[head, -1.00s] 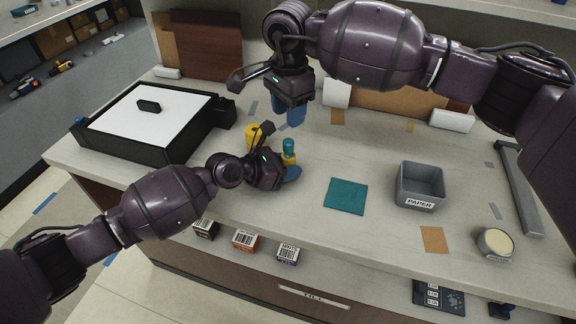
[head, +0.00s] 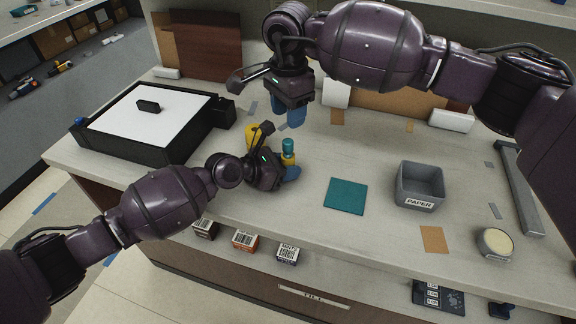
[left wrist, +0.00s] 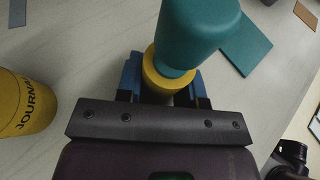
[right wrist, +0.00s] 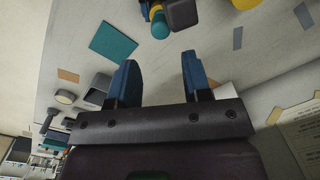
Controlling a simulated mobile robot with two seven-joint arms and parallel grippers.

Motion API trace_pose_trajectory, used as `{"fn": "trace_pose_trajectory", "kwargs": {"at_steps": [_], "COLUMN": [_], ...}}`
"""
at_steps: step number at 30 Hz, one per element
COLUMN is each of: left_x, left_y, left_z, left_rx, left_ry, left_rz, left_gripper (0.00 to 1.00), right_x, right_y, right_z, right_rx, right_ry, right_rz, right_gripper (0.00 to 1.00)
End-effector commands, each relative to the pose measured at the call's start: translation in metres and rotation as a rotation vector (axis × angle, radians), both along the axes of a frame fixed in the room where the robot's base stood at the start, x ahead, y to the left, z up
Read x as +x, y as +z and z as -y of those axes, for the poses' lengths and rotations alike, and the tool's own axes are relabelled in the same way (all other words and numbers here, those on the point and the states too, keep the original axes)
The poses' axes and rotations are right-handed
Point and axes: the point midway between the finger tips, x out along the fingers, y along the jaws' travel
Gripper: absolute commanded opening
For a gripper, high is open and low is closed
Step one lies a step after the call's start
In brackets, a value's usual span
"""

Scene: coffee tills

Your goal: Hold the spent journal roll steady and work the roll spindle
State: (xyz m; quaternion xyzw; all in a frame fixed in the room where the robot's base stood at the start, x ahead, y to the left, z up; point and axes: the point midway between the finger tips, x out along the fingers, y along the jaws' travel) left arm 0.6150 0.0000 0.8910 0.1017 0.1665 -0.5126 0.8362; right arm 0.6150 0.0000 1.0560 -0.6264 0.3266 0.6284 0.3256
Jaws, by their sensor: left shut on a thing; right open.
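My left gripper (left wrist: 162,88) is shut on the spent journal roll, a yellow piece (left wrist: 158,75) with a wide rim. The roll spindle, a teal rounded knob (left wrist: 197,32), stands up from it. In the head view the teal knob (head: 288,145) and yellow piece (head: 288,159) stand upright at my left gripper (head: 290,174). My right gripper (head: 289,115) is open and empty, behind and above the knob. In the right wrist view the knob (right wrist: 160,28) lies beyond the open blue fingers (right wrist: 160,80), apart from them.
A yellow cylinder marked JOURNAL (left wrist: 25,105) stands beside my left gripper. A teal mat (head: 346,195) and a grey PAPER bin (head: 419,187) are to the right. A black box with a white top (head: 150,115) is at the left. Bare counter lies around the mat.

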Motion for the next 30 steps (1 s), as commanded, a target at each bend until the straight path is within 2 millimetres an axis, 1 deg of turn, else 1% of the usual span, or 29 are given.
{"fn": "trace_pose_trajectory", "kwargs": {"at_steps": [6, 9, 13, 17, 20, 26, 30], "left_x": [0.0, 0.0, 0.0, 0.0, 0.0, 0.0, 0.0], "left_y": [0.0, 0.0, 0.0, 0.0, 0.0, 0.0, 0.0], "left_z": [0.0, 0.0, 0.0, 0.0, 0.0, 0.0, 0.0], "left_rx": [0.0, 0.0, 0.0, 0.0, 0.0, 0.0, 0.0], "left_ry": [0.0, 0.0, 0.0, 0.0, 0.0, 0.0, 0.0], "left_rz": [0.0, 0.0, 0.0, 0.0, 0.0, 0.0, 0.0], "left_gripper": [0.0, 0.0, 0.0, 0.0, 0.0, 0.0, 0.0], "right_x": [-0.004, -0.002, 0.004, 0.011, 0.011, 0.009, 0.007], "right_y": [-0.029, -0.038, -0.041, -0.032, -0.033, -0.044, -0.057], "right_z": [0.014, 0.02, 0.026, 0.023, 0.021, 0.017, 0.013], "right_rx": [0.049, 0.118, 0.216, 0.289, 0.302, 0.302, 0.301], "right_ry": [-0.053, -0.096, -0.141, -0.151, -0.141, -0.14, -0.14], "right_rz": [-0.08, -0.127, -0.173, -0.18, -0.18, -0.18, -0.18], "right_gripper": [0.45, 0.45, 0.45, 0.45, 0.45, 0.45, 0.45]}}
